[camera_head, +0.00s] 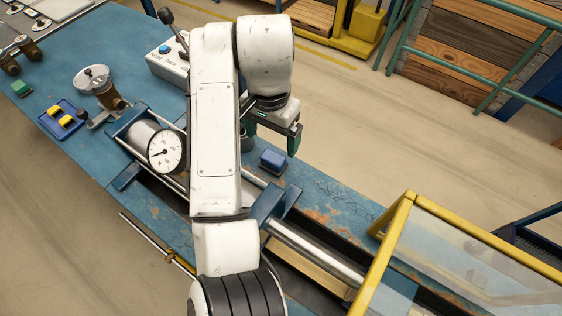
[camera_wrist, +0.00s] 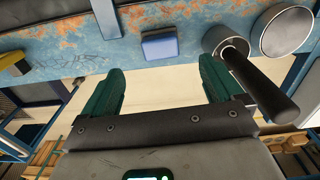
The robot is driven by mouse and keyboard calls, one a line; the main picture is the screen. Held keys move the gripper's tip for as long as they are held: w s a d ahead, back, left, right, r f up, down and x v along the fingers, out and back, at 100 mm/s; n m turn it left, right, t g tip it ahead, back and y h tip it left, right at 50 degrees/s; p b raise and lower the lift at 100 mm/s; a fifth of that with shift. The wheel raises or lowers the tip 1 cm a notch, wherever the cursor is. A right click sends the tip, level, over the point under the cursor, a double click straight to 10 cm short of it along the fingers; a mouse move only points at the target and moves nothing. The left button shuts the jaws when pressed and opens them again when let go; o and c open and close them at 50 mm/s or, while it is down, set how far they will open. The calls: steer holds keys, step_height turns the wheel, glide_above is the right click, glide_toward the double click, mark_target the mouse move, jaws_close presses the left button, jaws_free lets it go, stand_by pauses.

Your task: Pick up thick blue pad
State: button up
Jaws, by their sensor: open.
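The thick blue pad (camera_head: 273,161) is a small blue block lying on the worn blue bench top, near its far edge. It also shows in the wrist view (camera_wrist: 160,45), at the upper middle. My gripper (camera_head: 272,132) is above and behind the pad in the head view. In the wrist view its two green fingers (camera_wrist: 162,75) are spread wide with nothing between them. The pad lies beyond the fingertips, apart from them, roughly centred between the two. No part of the pad is in the grip.
A grey cylinder with a dark handle (camera_wrist: 262,85) stands close to the right finger. A dial gauge (camera_head: 166,151) and steel rails (camera_head: 318,250) run along the bench. A yellow-framed clear guard (camera_head: 408,215) is at the right. A blue tray (camera_head: 47,122) holds yellow blocks at left.

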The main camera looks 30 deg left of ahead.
mark_target(274, 155)
step_height(274, 155, down, 2)
steer(key=shift+d+f+b, duration=0.1)
steer(key=shift+b, duration=0.25)
steer(key=shift+f+p, duration=0.5)
steer(key=shift+f, duration=0.3)
steer(key=shift+w+f+p, duration=0.2)
steer(key=shift+f+p, duration=0.1)
steer(key=shift+f, duration=1.1)
steer(key=shift+w+f+p, duration=0.15)
steer(key=shift+f+p, duration=0.15)
steer(key=shift+f, duration=1.05)
steer(key=c, duration=1.1)
steer(key=shift+c, duration=0.2)
steer(key=shift+r, duration=0.1)
step_height(274, 155, up, 18)
steer(key=p, duration=0.2)
